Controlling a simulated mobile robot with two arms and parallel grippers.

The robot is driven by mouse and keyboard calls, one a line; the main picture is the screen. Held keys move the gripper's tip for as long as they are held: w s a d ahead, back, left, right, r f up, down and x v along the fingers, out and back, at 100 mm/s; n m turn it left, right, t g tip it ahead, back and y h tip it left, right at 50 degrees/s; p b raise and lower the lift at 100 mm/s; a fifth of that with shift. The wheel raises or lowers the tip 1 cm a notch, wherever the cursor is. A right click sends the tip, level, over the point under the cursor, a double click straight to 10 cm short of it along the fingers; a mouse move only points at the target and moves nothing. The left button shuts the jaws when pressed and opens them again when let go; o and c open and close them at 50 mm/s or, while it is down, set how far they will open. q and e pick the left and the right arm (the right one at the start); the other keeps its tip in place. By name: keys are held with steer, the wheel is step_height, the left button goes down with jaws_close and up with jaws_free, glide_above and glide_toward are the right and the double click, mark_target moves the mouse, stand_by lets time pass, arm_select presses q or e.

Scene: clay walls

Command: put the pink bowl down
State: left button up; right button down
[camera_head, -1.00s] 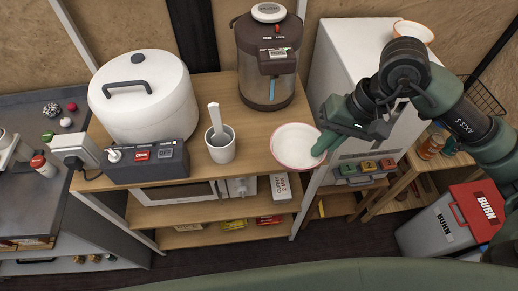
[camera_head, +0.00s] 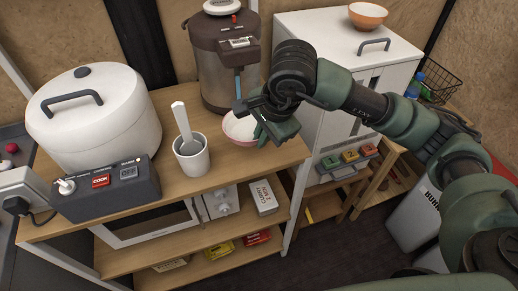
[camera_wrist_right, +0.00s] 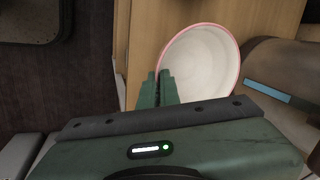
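The pink bowl (camera_head: 236,128), white inside with a pink rim, is at the right part of the wooden tabletop (camera_head: 222,168), in front of the dispenser. My right gripper (camera_head: 262,125) is shut on its rim and hides its right side. In the right wrist view, the bowl (camera_wrist_right: 205,62) is open towards the camera and the two fingers (camera_wrist_right: 157,88) pinch its left rim. I cannot tell whether the bowl touches the tabletop or hangs just above it. My left gripper is not in view.
A brown drink dispenser (camera_head: 221,62) stands behind the bowl. A white cup with a spoon (camera_head: 192,160) stands to its left, and a large white cooker (camera_head: 95,118) further left. A white cabinet (camera_head: 345,45) with an orange bowl (camera_head: 367,16) on top stands to the right.

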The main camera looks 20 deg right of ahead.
steer(key=shift+f, duration=2.2)
steer(key=shift+f, duration=0.2)
steer(key=c, duration=1.6)
jaws_free()
steer(key=shift+c, duration=0.2)
steer(key=shift+r, duration=0.45)
steer(key=v, duration=1.1)
steer(key=shift+s+r, duration=0.2)
steer(key=shift+d, duration=0.1)
